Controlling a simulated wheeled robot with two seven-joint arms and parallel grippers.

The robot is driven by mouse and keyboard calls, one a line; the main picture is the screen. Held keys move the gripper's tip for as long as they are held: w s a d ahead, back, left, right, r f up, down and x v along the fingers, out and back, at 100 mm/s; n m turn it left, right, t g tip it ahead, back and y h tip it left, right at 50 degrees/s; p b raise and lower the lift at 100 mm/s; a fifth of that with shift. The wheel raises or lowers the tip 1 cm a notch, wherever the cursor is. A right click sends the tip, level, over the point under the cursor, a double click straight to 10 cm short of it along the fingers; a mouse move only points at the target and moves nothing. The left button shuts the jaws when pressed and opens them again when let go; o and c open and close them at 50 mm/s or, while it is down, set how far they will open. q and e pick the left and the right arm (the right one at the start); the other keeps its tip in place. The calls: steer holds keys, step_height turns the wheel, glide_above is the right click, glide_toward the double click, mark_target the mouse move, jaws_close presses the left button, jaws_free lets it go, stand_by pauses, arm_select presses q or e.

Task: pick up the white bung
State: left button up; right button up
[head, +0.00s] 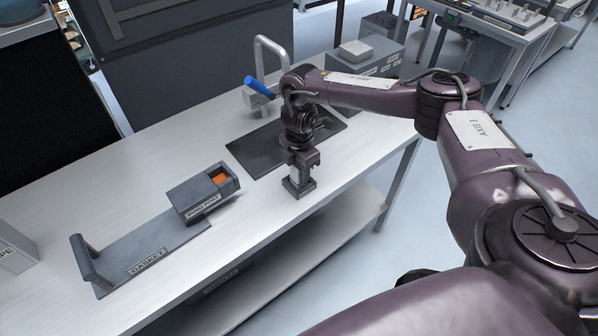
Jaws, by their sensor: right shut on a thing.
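My right gripper (299,172) points down over the front part of the bench, right of the bung port. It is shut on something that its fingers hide. A small dark block (298,189) shows at its fingertips, close to the bench top; I cannot tell whether it is held or standing there. I make out no white bung; it may be hidden by the gripper. The dark grey box labelled BUNG PORT (201,194) has an orange inside showing at its open right end. My left gripper is not in view.
A grey plate labelled GASKET (150,257) with a raised end lies at the bench's left. Behind my gripper are a dark inset panel (255,150), a grey bent pipe (272,45) and a blue handle (258,86). The bench's front edge is near my gripper.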

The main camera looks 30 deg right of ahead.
steer(key=shift+r, duration=0.6)
step_height(320, 180, up, 5)
steer(key=shift+w+f+b, duration=0.1)
steer(key=shift+b, duration=0.35)
arm_select(q)
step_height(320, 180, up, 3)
steer(key=p, duration=0.4)
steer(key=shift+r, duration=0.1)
arm_select(e)
step_height(320, 180, up, 14)
